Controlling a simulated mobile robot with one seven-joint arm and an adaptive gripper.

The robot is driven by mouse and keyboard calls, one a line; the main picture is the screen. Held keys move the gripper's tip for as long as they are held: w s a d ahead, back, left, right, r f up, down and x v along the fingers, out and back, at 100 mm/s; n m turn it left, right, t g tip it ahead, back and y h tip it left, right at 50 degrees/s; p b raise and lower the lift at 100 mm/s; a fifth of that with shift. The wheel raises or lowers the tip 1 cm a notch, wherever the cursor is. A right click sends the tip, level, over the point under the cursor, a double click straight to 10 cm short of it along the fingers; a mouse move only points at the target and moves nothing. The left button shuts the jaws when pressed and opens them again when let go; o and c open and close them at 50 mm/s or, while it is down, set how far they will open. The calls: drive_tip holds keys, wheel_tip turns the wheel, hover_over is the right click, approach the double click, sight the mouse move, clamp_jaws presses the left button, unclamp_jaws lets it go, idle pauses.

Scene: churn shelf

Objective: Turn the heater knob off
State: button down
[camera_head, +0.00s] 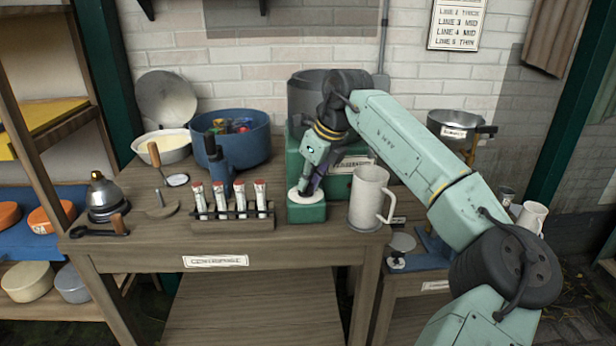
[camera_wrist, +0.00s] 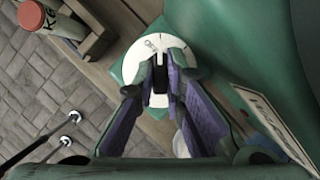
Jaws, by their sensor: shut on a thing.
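The heater is a green box (camera_head: 305,213) at the front middle of the table. On its front step is a round white dial (camera_wrist: 150,44) with tick marks and a small symbol near its upper left. A black bar-shaped knob (camera_wrist: 160,76) stands on the dial. My gripper (camera_wrist: 166,80) points down onto it, its purple-padded fingers on both sides of the bar and shut on it. In the head view my gripper (camera_head: 307,186) hides most of the knob, and only the rim of the white dial (camera_head: 306,198) shows.
A grey mug (camera_head: 369,195) stands close right of the heater. A rack with several capped tubes (camera_head: 232,222) is close on the left. A grey pot (camera_head: 306,92) is behind, and a blue bowl (camera_head: 254,148) is farther left. The table's front edge is near.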

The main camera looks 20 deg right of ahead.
drive_tip(key=shift+f, duration=0.1)
drive_tip(key=c, duration=1.7)
unclamp_jaws()
drive_tip(key=shift+a, duration=0.1)
drive_tip(key=shift+o, duration=0.2)
drive_tip(key=v, duration=1.2)
drive_tip(key=shift+w, duration=0.1)
